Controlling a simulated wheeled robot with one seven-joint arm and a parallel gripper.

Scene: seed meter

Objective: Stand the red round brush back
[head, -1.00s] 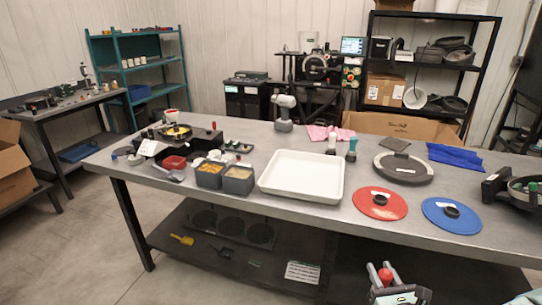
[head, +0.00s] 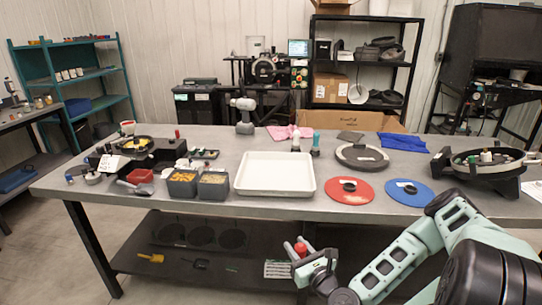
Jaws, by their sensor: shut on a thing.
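My gripper (head: 308,260) is low at the front of the table, in front of its edge and the lower shelf. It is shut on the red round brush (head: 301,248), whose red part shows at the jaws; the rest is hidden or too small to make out. Two upright brush-like items stand on the table behind the white tray: a white one (head: 295,140) and a teal one (head: 315,146).
Bare tabletop shows along the front edge and between the tray and dark plate.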

